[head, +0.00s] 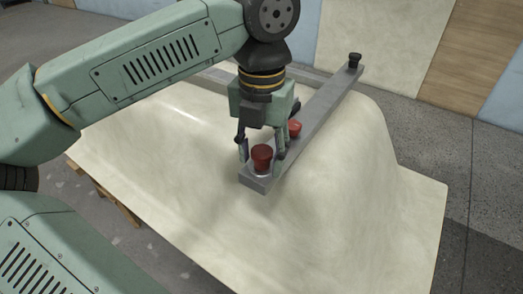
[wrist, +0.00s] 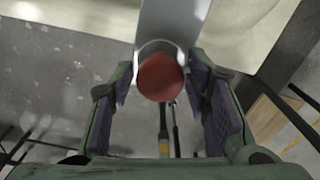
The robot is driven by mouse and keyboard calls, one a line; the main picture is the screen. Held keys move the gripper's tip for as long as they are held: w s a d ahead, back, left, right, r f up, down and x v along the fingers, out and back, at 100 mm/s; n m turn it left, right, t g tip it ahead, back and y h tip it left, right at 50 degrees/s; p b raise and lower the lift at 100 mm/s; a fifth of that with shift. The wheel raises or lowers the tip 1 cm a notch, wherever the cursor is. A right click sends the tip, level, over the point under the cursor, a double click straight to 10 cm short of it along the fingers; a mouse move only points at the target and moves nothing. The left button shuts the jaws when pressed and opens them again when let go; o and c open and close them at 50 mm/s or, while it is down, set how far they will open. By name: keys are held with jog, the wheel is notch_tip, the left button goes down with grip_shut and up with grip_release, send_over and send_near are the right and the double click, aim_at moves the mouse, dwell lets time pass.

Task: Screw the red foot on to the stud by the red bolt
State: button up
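The red foot (head: 262,158) is a dark red round cap at the near end of a grey metal bar. A pale ring shows around its base; the stud under it is hidden. The red bolt (head: 294,128) is a brighter red round piece by the bar, just behind my gripper's right finger. My gripper (head: 262,153) points down with one finger on each side of the red foot. In the wrist view the foot (wrist: 160,77) sits between the spread purple finger pads, with a gap on both sides. My gripper is open and holds nothing.
The grey bar (head: 318,108) runs back right across the upturned cream tub shell (head: 345,160). A black foot (head: 354,60) stands at its far end. A second grey bar (head: 216,76) lies behind my arm. Bare concrete floor (head: 480,170) is at the right.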

aim_at(261, 151)
jog(key=shift+o, duration=0.9)
notch_tip(261, 151, up, 12)
